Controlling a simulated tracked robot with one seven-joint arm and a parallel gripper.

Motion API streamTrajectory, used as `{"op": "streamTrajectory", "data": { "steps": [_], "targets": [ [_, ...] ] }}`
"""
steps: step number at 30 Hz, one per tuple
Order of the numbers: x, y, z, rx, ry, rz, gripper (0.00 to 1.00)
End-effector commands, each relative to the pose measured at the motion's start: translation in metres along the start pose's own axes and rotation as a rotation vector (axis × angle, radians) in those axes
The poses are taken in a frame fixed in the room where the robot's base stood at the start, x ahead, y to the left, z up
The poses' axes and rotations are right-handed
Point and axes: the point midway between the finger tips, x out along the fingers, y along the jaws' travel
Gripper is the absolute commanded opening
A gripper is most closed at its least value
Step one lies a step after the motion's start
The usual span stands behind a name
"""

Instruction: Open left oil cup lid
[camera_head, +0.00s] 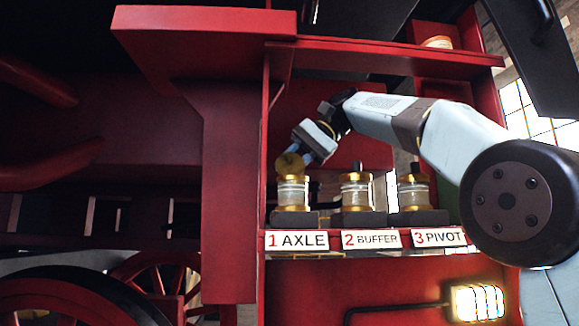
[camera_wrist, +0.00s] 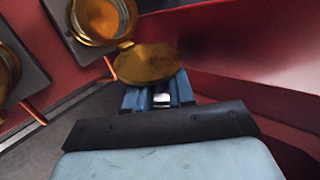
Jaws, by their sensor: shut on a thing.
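The left oil cup (camera_head: 292,193), glass with brass bands, stands on a dark block above the label 1 AXLE. Its round brass lid (camera_head: 290,164) is swung up, tilted off the rim. In the wrist view the open cup (camera_wrist: 101,18) shows amber inside, and the lid (camera_wrist: 147,64) lies beside it, joined near the rim. My gripper (camera_head: 306,157) is at the lid's right side. In the wrist view my gripper (camera_wrist: 159,92) is shut on the lid's edge; the fingertips are partly hidden beneath it.
The buffer cup (camera_head: 356,190) and the pivot cup (camera_head: 413,191) stand to the right, both with dark knobs on top. A red shelf (camera_head: 385,239) carries the cups. A red wall panel (camera_head: 232,190) stands close on the left, and a lit lamp (camera_head: 478,302) is below right.

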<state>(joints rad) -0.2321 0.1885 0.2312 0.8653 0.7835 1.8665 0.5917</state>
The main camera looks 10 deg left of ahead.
Motion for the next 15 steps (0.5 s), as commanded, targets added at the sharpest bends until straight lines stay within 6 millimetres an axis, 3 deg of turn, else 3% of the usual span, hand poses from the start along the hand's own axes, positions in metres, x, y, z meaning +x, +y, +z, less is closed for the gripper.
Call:
{"op": "streamTrajectory", "data": {
  "steps": [5, 6, 11, 15],
  "targets": [
    [0.0011, 0.0027, -0.0019, 0.005, -0.003, 0.005, 0.0],
    [0.0011, 0.0027, -0.0019, 0.005, -0.003, 0.005, 0.25],
    [0.0007, 0.0018, -0.0013, 0.003, -0.002, 0.003, 0.41],
    [0.0005, 0.0012, -0.0008, 0.002, -0.001, 0.002, 0.42]
  ]
}}
